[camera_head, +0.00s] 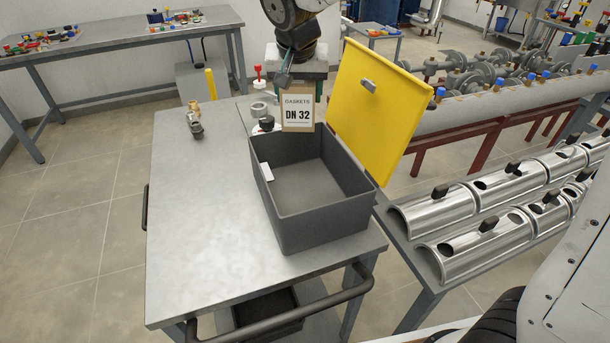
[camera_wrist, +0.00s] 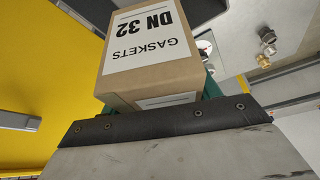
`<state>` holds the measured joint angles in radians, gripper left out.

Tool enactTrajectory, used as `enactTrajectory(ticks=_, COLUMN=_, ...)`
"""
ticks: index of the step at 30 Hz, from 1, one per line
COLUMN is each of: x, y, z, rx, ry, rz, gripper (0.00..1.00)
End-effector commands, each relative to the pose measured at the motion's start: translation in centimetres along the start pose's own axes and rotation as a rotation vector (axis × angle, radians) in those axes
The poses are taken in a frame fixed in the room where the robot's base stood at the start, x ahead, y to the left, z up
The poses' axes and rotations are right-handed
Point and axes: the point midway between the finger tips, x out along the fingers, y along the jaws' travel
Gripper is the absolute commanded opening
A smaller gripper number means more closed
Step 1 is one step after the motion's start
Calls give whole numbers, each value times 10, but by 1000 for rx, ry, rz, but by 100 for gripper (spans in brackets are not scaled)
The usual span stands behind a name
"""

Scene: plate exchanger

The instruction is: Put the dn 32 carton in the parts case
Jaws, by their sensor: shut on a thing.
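The DN 32 carton (camera_head: 298,109) is a brown box with a white "GASKETS DN 32" label. My gripper (camera_head: 290,75) is shut on it and holds it at the far rim of the parts case, seemingly above it. The carton fills the upper middle of the wrist view (camera_wrist: 155,60), with its label upside down; a dark gripper edge (camera_wrist: 160,122) crosses below it. The parts case (camera_head: 315,220) is a dark grey open box on the metal cart. Its yellow lid (camera_head: 378,105) stands open at the right. The case floor that shows is bare.
Brass and steel fittings (camera_head: 195,122) lie on the cart (camera_head: 190,230) left of the case. Metal half-shells (camera_head: 480,235) lie on a bench at right. The cart's front left is clear.

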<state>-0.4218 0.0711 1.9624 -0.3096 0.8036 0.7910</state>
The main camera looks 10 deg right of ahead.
Motion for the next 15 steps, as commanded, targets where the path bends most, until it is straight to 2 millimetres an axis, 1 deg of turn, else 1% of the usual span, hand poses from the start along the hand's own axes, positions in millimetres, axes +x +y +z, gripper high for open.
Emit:
enactTrajectory(ticks=2, x=11, y=0, z=5, rx=-2, ry=-3, rz=3, gripper=37)
enactTrajectory(ticks=5, x=34, y=2, z=15, rx=0, ry=-7, rz=5, gripper=37)
enactTrajectory(ticks=9, x=70, y=4, z=28, rx=2, ry=-5, rz=5, gripper=37)
enactTrajectory(ticks=12, x=93, y=5, z=37, rx=3, ry=-5, rz=5, gripper=37)
enactTrajectory(ticks=15, x=110, y=5, z=44, rx=4, ry=-4, rz=4, gripper=37)
